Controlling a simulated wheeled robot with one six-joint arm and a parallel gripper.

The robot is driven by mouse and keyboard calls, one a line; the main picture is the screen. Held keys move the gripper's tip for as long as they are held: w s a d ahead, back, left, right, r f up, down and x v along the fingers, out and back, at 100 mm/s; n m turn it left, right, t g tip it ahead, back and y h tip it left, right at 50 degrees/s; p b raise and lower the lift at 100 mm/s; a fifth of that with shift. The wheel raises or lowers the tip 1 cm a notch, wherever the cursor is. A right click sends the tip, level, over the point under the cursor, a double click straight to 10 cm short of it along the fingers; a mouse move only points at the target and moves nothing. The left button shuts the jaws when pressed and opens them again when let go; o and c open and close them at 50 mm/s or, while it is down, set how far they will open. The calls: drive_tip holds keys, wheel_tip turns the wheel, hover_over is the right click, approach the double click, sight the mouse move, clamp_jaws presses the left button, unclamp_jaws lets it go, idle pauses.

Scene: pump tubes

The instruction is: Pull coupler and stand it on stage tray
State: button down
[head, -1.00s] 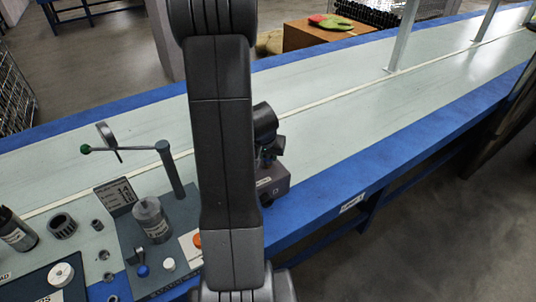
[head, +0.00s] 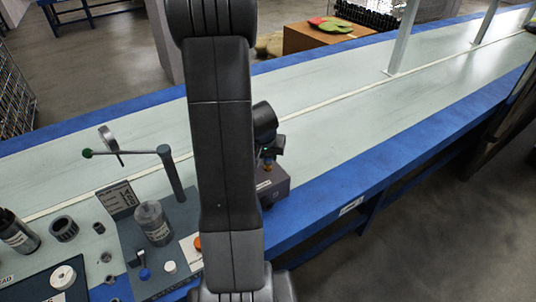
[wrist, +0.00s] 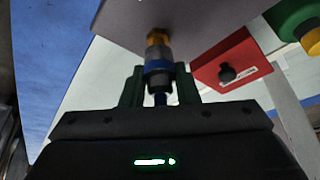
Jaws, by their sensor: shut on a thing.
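In the wrist view my gripper (wrist: 160,82) has its dark green fingers either side of a small upright coupler (wrist: 158,67) with a blue band and dark body, and is shut on it. A brass fitting (wrist: 157,38) sits directly at the coupler's far end, against a grey box (wrist: 190,22). I cannot tell whether coupler and fitting are still joined. I cannot pick out the stage tray for certain; a dark tray (head: 38,284) lies at lower left.
In the wrist view a red block (wrist: 236,58) with a black knob and a green part (wrist: 290,15) are close at right. In the head view a grey plate (head: 133,244) bears a jar (head: 153,222) and a post with a swing arm (head: 170,172).

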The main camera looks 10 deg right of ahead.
drive_tip(key=shift+r+p, duration=1.05)
drive_tip(key=shift+r, duration=0.55)
